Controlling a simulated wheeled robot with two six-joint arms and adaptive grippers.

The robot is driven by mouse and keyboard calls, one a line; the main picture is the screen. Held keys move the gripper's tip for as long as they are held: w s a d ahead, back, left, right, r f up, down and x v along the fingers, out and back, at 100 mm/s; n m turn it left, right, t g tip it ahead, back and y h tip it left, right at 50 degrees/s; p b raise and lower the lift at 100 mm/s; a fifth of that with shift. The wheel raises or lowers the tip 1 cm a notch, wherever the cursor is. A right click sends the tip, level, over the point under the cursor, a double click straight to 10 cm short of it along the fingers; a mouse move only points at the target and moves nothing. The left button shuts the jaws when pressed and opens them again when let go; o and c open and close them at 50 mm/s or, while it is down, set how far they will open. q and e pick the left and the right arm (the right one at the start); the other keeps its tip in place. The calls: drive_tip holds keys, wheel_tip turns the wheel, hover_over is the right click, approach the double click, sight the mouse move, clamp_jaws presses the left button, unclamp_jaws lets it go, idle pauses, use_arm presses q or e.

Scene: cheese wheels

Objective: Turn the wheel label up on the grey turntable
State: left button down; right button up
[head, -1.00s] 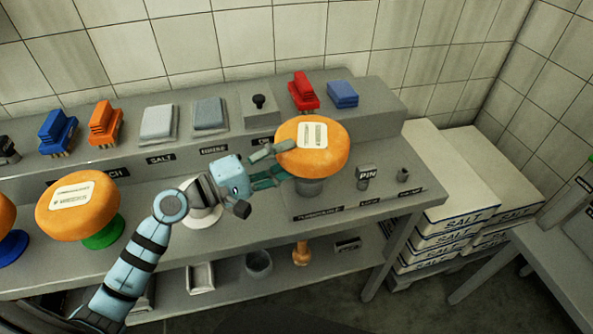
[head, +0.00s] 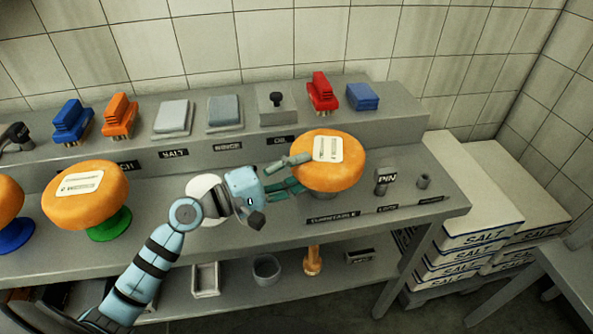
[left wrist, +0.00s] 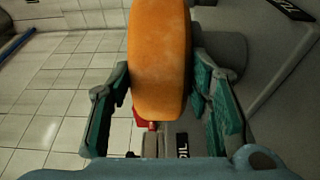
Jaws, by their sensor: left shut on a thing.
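An orange cheese wheel (head: 345,177) with a white label facing up sits over the grey turntable at the right of the bench in the head view. The turntable is almost wholly hidden under it, so I cannot tell whether they touch. My left gripper (head: 290,172) is shut on the wheel's left side. In the left wrist view the wheel (left wrist: 160,60) stands between the two fingers (left wrist: 163,105), its label out of sight. My right gripper is not in view.
Another labelled wheel (head: 90,203) rests on a green stand (head: 110,226) at left; a third, at the picture edge, is on a blue stand. A pin block (head: 386,180) stands right of the turntable. Brushes, cloths and an oil box (head: 277,106) line the raised back shelf.

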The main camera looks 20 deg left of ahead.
use_arm(q)
drive_tip(key=shift+f, duration=0.15)
drive_tip(key=c, duration=0.7)
unclamp_jaws()
drive_tip(key=shift+s, duration=0.1)
drive_tip(key=shift+c, duration=0.2)
drive_tip(key=shift+f, duration=0.1)
drive_tip(key=v, duration=0.7)
drive_tip(key=shift+s+a, duration=0.15)
drive_tip(key=shift+s+a, duration=0.1)
